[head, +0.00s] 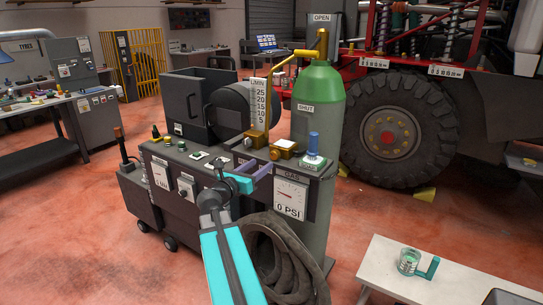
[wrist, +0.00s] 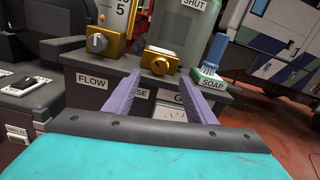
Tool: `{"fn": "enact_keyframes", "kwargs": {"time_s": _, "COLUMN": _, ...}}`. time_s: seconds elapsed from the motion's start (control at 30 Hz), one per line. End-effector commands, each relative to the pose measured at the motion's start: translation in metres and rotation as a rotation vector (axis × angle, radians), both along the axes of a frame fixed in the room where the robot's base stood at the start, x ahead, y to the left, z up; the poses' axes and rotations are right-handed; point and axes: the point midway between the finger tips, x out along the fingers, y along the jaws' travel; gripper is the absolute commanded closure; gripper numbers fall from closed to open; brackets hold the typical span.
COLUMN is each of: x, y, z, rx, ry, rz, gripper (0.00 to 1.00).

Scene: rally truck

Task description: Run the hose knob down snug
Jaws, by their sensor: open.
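The hose knob (wrist: 152,64) is a brass knob on the front of a brass block with a white top. In the head view the knob (head: 275,154) sits on the grey welding cart, right of the flow tube. The label below it is partly covered by a finger, leaving only its last letters readable. My gripper (wrist: 162,76) has two lilac fingers, spread apart with nothing between them. They point toward the knob, which shows just beyond and between their tips, apparently untouched. In the head view my gripper (head: 264,170) is just in front of the cart's top edge.
The flow knob (wrist: 97,43) is close on the left, below the flow tube (head: 261,102). A blue-handled brush in a green soap cup (wrist: 211,73) stands to the right. The green gas bottle (head: 318,125) rises behind. A coiled hose (head: 285,260) hangs below.

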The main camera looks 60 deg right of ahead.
Motion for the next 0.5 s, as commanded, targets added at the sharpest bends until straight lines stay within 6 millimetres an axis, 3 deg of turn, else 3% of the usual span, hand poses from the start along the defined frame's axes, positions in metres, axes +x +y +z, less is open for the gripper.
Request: {"fn": "enact_keyframes", "kwargs": {"time_s": 0.5, "x": 0.001, "y": -0.066, "z": 0.001, "rx": 0.001, "ry": -0.001, "rz": -0.001, "gripper": 0.50}}
